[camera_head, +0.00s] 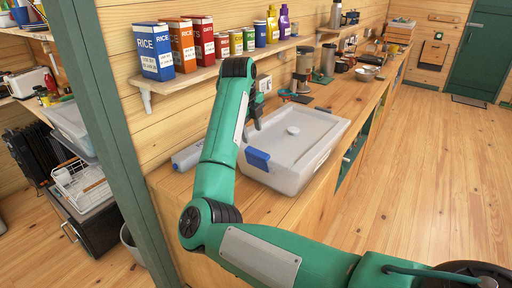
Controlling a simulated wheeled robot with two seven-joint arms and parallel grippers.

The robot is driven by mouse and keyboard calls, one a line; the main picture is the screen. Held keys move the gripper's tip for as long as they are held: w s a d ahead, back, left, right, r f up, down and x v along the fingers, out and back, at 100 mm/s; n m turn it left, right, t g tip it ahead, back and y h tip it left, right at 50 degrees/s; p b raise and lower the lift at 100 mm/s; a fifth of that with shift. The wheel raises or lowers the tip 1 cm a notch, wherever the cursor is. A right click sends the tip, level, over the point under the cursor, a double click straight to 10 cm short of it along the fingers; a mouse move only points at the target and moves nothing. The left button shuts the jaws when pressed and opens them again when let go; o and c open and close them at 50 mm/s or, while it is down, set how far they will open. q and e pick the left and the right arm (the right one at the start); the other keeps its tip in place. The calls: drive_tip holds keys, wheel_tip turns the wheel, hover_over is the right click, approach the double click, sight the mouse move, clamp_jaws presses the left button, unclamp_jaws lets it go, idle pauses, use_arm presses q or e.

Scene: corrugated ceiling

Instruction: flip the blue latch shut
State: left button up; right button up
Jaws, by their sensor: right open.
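A grey plastic storage box (318,158) with a lid stands on the wooden counter. The blue latch (257,158) is on the box's near-left side and sticks outward at a tilt. My right gripper (254,122), dark and partly hidden by my green arm, is just above and behind the latch, near the box's left edge. It is open, and I see nothing between its fingers. The gripper appears apart from the latch. My left gripper is not in view.
A wall shelf (205,73) with blue, orange and red cartons, tins and bottles runs above the counter (262,207). A green post (107,120) is at left.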

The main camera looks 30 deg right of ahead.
sight(257, 152)
drive_tip(key=p+x, duration=0.2)
drive_tip(key=x, duration=0.7)
